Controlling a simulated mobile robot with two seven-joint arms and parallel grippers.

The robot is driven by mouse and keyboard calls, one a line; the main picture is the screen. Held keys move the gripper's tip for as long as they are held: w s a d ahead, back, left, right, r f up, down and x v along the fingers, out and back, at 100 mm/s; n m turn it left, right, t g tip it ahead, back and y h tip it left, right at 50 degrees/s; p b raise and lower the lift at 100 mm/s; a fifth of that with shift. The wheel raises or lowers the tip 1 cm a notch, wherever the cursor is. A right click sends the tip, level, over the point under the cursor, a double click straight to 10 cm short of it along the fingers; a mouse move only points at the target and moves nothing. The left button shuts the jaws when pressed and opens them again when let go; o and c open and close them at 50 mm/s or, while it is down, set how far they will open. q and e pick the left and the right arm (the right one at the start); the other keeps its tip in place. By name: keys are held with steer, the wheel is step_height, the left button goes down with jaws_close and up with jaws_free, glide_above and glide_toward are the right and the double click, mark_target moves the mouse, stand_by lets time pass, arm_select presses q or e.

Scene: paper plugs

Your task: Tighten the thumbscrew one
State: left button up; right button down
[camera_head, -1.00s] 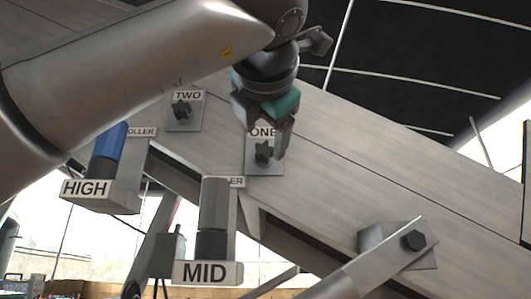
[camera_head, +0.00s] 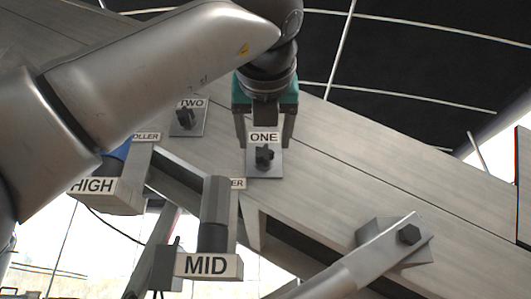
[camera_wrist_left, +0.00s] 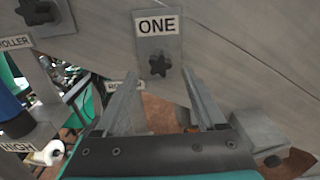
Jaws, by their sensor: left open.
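The thumbscrew one (camera_head: 264,155) is a dark star-shaped knob on a grey plate under the label ONE (camera_head: 264,137), on the side of a long grey beam. It also shows in the left wrist view (camera_wrist_left: 159,65), ahead of the fingertips. My left gripper (camera_head: 265,143) is open, its two fingers apart and pointing at the plate. In the left wrist view the left gripper (camera_wrist_left: 160,78) has nothing between its fingers, and the knob shows just beyond their tips. Whether the tips reach around the knob I cannot tell. My right gripper is in neither view.
A second knob under the label TWO (camera_head: 186,117) is to the left on the same beam (camera_head: 350,165). Holders labelled HIGH (camera_head: 105,187) and MID (camera_head: 207,265) stick out below. A bracket with a dark bolt (camera_head: 409,235) is at lower right.

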mark_target(264, 151)
arm_select(q)
steer(key=shift+w, duration=0.1)
steer(key=shift+w+p, duration=0.85)
steer(key=shift+w, duration=1.1)
jaws_close()
